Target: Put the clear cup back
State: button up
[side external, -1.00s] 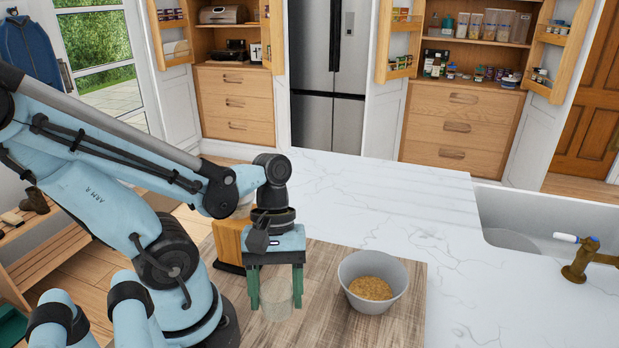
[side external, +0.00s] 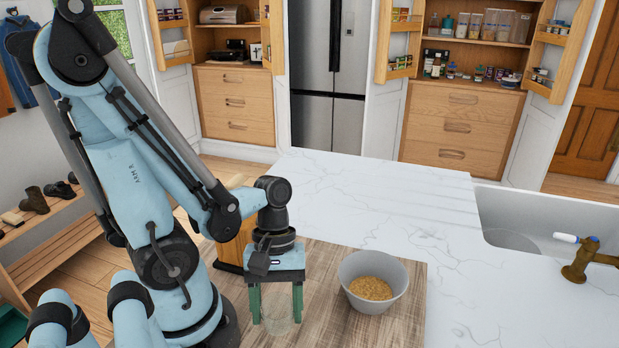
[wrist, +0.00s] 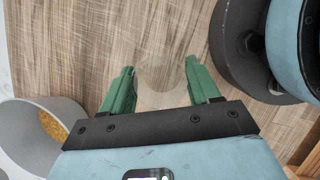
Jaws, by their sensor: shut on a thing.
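The clear cup (side external: 278,325) is between the two green fingers of my gripper (side external: 276,318), low over the wooden board. It is see-through, so its outline is faint. In the wrist view, the cup (wrist: 161,84) fills the gap between the fingers of my gripper (wrist: 160,88), with board grain visible through it. My gripper is shut on the cup and points down. I cannot tell whether the cup's base touches the board.
A grey bowl (side external: 396,272) of golden grain stands right of the cup on the wooden board (side external: 335,258). A wooden block (side external: 229,245) stands behind my gripper. The white marble counter (side external: 400,200) behind is clear. A sink (side external: 520,215) with a brass tap (side external: 582,262) is at right.

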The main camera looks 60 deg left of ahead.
jog(key=shift+f, duration=0.15)
jog(key=o, duration=1.2)
jog(key=shift+r, duration=0.2)
jog(key=shift+v, duration=5.85)
jog(key=w+d+r+m+t+y, duration=0.1)
jog(key=w+m+t+y, duration=0.3)
jog(key=w+m+t, duration=0.5)
jog(key=shift+w+m, duration=1.9)
jog(key=shift+m, duration=0.3)
jog(key=shift+d, duration=0.15)
